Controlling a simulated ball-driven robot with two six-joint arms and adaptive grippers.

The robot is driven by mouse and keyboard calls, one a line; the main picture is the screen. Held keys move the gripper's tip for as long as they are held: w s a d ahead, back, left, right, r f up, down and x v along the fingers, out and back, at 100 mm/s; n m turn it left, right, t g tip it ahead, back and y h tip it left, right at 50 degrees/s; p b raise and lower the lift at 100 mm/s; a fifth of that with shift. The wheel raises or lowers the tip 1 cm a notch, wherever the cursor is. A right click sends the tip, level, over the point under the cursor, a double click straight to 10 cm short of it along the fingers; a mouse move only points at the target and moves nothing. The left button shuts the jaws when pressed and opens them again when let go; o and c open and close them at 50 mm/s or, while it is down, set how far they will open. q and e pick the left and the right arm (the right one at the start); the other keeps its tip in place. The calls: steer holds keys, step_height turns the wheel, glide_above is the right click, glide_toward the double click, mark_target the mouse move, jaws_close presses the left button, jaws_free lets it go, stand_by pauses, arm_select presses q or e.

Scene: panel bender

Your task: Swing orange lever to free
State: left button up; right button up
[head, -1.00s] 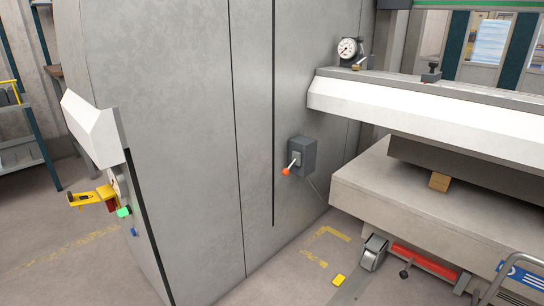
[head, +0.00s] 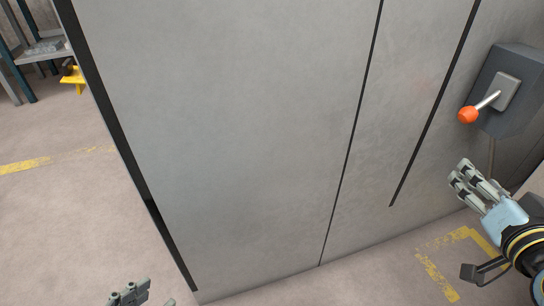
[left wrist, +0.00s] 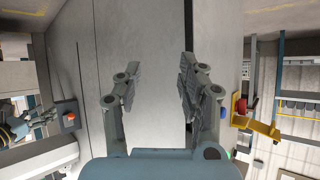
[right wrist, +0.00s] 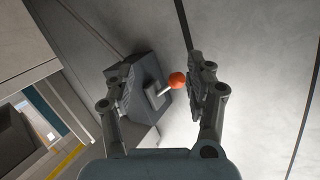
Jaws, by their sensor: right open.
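The orange-knobbed lever (head: 468,115) sticks out from a dark grey box (head: 510,100) on the big grey cabinet, its metal shaft slanting down-left. My right gripper (head: 468,180) is open and empty, below the lever and apart from it in the head view. In the right wrist view the orange knob (right wrist: 177,80) appears between the open fingers, nearer the right one. My left gripper (head: 140,292) is mostly cut off at the head view's bottom edge. In the left wrist view its fingers (left wrist: 158,78) are spread and empty, facing the cabinet.
The grey cabinet wall (head: 250,120) fills the middle. A yellow bracket (left wrist: 255,127) juts out at its side in the left wrist view. Floor with yellow markings (head: 440,260) lies below the box. A shelf (head: 40,55) stands far left.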

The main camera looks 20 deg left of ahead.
mark_target(471, 120)
steer(key=w+r+b, duration=0.1)
steer(key=w+r, duration=0.1)
steer(key=w+r+t+b, duration=0.1)
steer(key=w+r, duration=0.1)
steer(key=w+a+r+t+b, duration=0.1)
steer(key=w+r, duration=0.1)
steer(key=shift+w+a, duration=0.1)
steer(key=shift+w, duration=0.1)
steer(key=w, duration=0.3)
steer(key=w+b, duration=0.1)
steer(key=w, duration=0.1)
steer(key=shift+a, duration=0.35)
arm_select(q)
steer(key=w+d+r+m+t+h, duration=0.1)
steer(key=w+r+t, duration=0.5)
steer(key=r, duration=0.6)
steer(key=shift+w+d+r, duration=0.4)
steer(key=shift+w, duration=1)
arm_select(e)
steer(key=shift+w, duration=0.3)
jaws_close()
steer(key=shift+a, duration=0.1)
